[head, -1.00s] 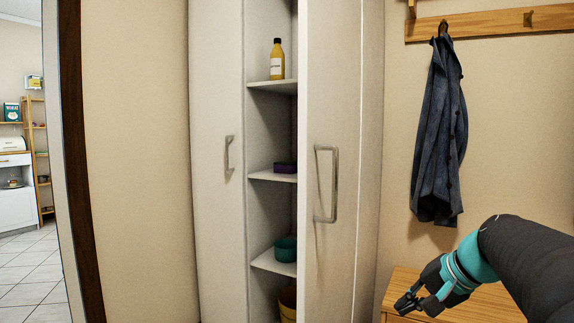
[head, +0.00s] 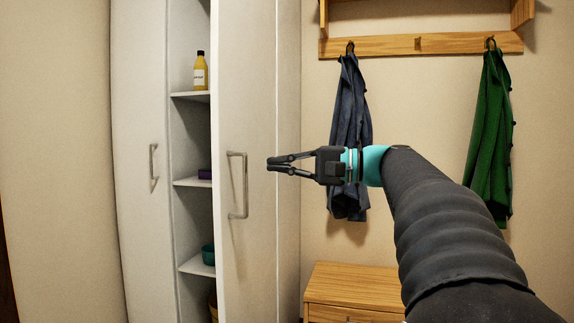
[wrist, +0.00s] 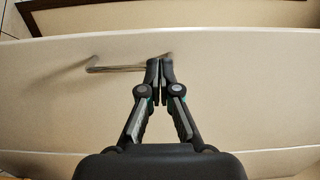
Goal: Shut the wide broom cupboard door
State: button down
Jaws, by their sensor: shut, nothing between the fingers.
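The wide broom cupboard door (head: 245,265) is white and stands open, swung out at an angle, with a shelf gap on its left. Its bar handle (head: 244,185) is upright and metal; it also shows in the wrist view (wrist: 112,69). My gripper (head: 269,163) is shut and empty, pointing left in front of the door's face, just right of the handle. In the wrist view the closed fingertips (wrist: 160,62) are close to the door panel (wrist: 240,90), beside one end of the handle. I cannot tell whether they touch it.
A second white door (head: 145,240) with its own handle is left of the shelves. The shelves hold a yellow bottle (head: 200,72), a purple item (head: 205,174) and a teal bowl (head: 208,254). A wooden bench (head: 355,285) and hanging blue (head: 348,120) and green (head: 492,140) garments are right.

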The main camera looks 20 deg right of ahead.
aim_at(220, 163)
jog(key=x, duration=1)
jog(key=shift+d, duration=0.1)
jog(key=shift+w, duration=0.1)
